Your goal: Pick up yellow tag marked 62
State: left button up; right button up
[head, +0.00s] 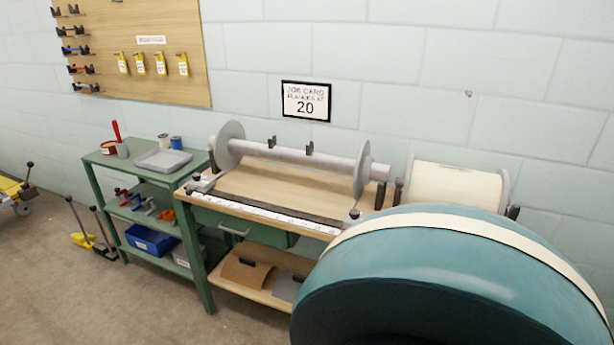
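Several yellow tags hang in a row on the wooden wall board (150,80) at the upper left of the head view. They are the leftmost tag (122,63), two middle tags (140,64) (160,64) and the rightmost tag (183,65). Each has a pale label with dark marks too small to read, so I cannot tell which is 62. A white strip with small print (151,40) is above them. Neither of my grippers is in view.
A green shelf cart (100,158) with a grey tray (163,160) stands below the board. Right of it is a bench (270,190) bearing a flanged roller (300,157). A sign (306,101) reads 20. A close teal shape hides the lower right.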

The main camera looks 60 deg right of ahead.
aim_at(141, 67)
jog(key=z, duration=1.75)
